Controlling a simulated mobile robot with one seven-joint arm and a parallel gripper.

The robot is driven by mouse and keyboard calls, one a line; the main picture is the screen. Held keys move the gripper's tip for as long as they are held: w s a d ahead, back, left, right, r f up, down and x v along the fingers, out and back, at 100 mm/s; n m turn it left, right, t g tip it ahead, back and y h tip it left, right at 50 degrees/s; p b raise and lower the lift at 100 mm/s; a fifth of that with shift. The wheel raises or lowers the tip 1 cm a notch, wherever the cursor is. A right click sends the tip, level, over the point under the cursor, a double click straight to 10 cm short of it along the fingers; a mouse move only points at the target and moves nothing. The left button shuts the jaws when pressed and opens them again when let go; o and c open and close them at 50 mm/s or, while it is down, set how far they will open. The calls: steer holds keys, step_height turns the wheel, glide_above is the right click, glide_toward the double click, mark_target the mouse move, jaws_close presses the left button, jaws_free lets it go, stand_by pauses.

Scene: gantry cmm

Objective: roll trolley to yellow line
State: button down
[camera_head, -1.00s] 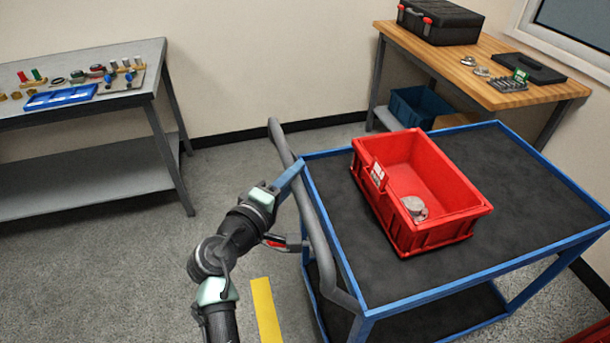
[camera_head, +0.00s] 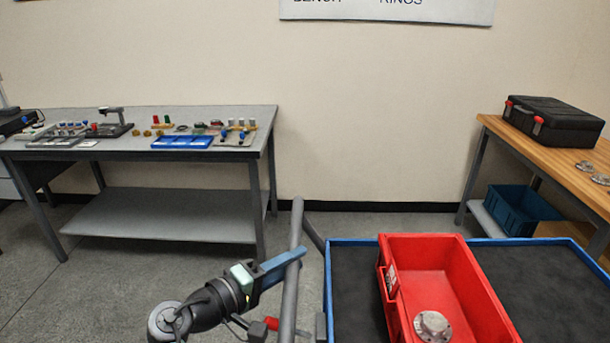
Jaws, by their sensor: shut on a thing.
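The trolley (camera_head: 352,290) stands at the lower right, with a blue rim and a dark top; its lower part is out of the picture. Its grey push handle (camera_head: 295,240) runs along its left side. My gripper (camera_head: 284,262) is at this handle, with its blue fingers shut on the bar. The near end of the handle is cut off by the picture's bottom edge. The yellow line is not in view now.
A red bin (camera_head: 440,262) holding a metal flanged part (camera_head: 432,326) sits on the trolley. A grey bench (camera_head: 262,146) with gauges stands back left. A wooden bench (camera_head: 560,176) with a black case (camera_head: 552,124) stands right, a blue crate (camera_head: 522,210) beneath. Grey floor (camera_head: 60,290) is clear at left.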

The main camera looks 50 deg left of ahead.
steer(key=shift+f, duration=0.1)
steer(key=c, duration=0.6)
jaws_free()
steer(key=s, duration=0.4)
steer(key=s+d+r, duration=0.1)
steer(key=s, duration=0.3)
steer(key=s+r, duration=0.1)
steer(key=s, duration=0.3)
steer(key=shift+s+d, duration=0.35)
